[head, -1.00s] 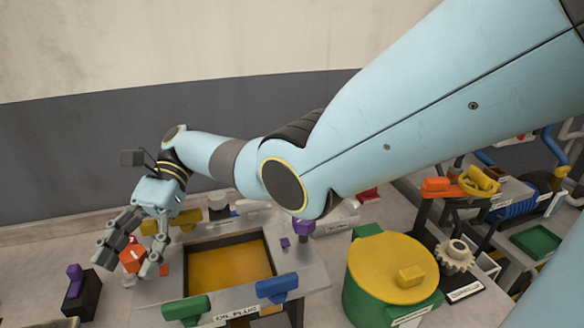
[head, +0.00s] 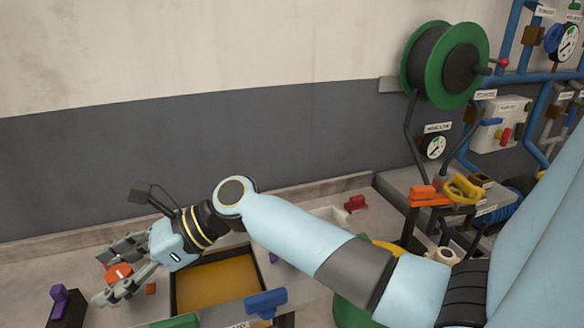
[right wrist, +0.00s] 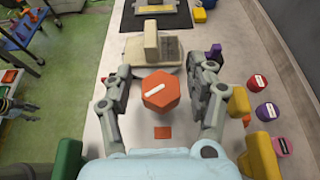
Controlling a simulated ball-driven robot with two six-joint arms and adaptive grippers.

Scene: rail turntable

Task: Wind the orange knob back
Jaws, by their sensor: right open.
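The orange knob (right wrist: 160,90) is six-sided with a white line on its top face, slanting slightly in the right wrist view. In the head view the knob (head: 118,273) shows at the lower left, partly covered by my fingers. My right gripper (right wrist: 161,80) is open, one finger on each side of the knob, with visible gaps between. In the head view the right gripper (head: 108,276) comes at the knob from the right. A grey and pale blue part at the left edge of the right wrist view looks like my left gripper (right wrist: 14,106); its jaws are unclear.
A tray with a yellow floor (head: 215,282) lies right of the gripper. A purple-topped black block (head: 62,305) stands left of the knob. In the right wrist view, a beige block (right wrist: 151,45) stands beyond the knob, and a yellow block (right wrist: 262,155) sits near the right finger.

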